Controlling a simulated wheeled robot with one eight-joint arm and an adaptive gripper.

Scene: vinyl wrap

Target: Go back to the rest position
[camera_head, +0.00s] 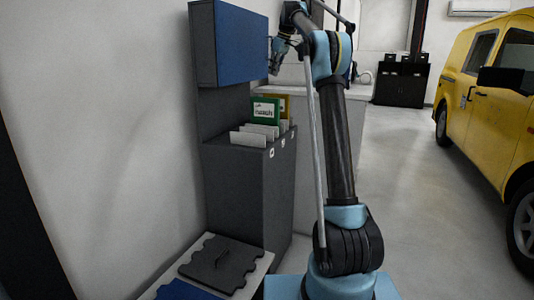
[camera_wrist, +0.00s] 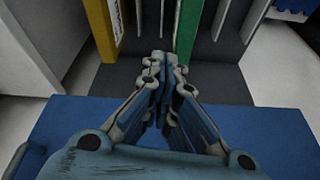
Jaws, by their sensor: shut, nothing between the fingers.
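My gripper (camera_wrist: 162,62) is shut and empty in the wrist view, its fingertips together. It points toward a dark rack holding upright panels, with a green panel (camera_wrist: 188,30) just right of the fingertips and a yellow panel (camera_wrist: 101,28) to the left. I cannot tell from this view how far the fingertips are from them. In the head view my arm stands upright, and my gripper (camera_head: 274,58) is raised beside the blue-fronted wall cabinet (camera_head: 241,45), partly hidden by my arm.
A dark bin (camera_head: 240,185) holds several white, green and yellow panels. A yellow van (camera_head: 490,95) stands right. The floor (camera_head: 420,215) between is clear.

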